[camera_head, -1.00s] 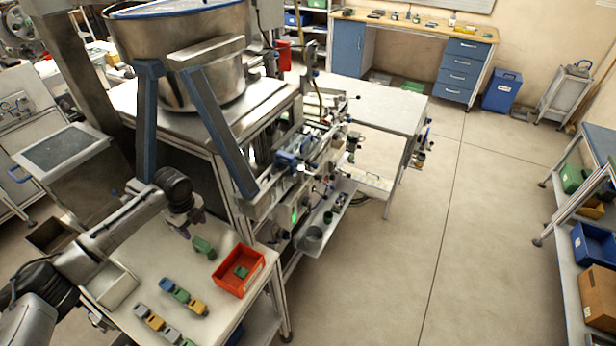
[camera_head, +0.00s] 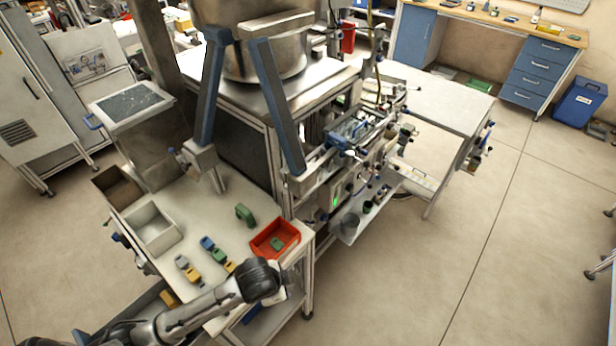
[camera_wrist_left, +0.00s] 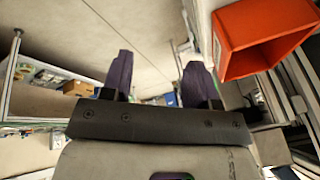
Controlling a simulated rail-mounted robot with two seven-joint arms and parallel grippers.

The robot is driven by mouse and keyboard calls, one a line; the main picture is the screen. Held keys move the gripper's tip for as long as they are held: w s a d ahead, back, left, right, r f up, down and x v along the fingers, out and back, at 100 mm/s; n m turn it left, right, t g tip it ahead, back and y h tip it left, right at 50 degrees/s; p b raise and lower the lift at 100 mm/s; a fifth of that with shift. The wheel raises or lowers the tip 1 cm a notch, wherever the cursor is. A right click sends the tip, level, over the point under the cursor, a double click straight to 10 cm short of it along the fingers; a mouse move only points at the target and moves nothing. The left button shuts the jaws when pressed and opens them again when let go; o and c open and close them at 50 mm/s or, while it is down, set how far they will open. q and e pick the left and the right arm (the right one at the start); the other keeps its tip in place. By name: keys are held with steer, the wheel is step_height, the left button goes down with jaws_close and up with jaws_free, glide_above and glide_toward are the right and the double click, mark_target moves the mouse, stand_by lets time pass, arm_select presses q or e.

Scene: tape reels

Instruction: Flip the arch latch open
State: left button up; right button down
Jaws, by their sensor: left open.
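My left arm comes in from the lower left in the head view, with its wrist in front of the red bin (camera_head: 283,254) at the table's right end. The gripper itself is mostly hidden there behind the wrist. In the left wrist view my left gripper (camera_wrist_left: 158,80) has its two dark purple fingers spread apart, with nothing between them. The red bin also shows there (camera_wrist_left: 229,55), to the right of the fingers. I cannot pick out the arch latch for certain. A machine (camera_head: 345,172) with small blue and metal fittings stands beyond the table. My right gripper is out of view.
On the white table (camera_head: 205,215) lie a green block (camera_head: 244,214) and several coloured blocks. A white bin (camera_head: 151,233) and a brown bin (camera_head: 120,186) stand at its left. A blue-legged frame (camera_head: 277,105) rises behind.

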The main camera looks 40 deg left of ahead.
arm_select(q)
steer(key=s+d+n, duration=0.2)
steer(key=s+d, duration=0.1)
steer(key=s, duration=0.4)
steer(key=s+d+n, duration=0.3)
steer(key=s, duration=0.5)
steer(key=shift+d+f+g+h, duration=0.15)
steer(key=shift+f+g+h, duration=0.05)
steer(key=shift+g+h, duration=0.2)
steer(key=shift+s, duration=0.1)
steer(key=shift+c, duration=1.1)
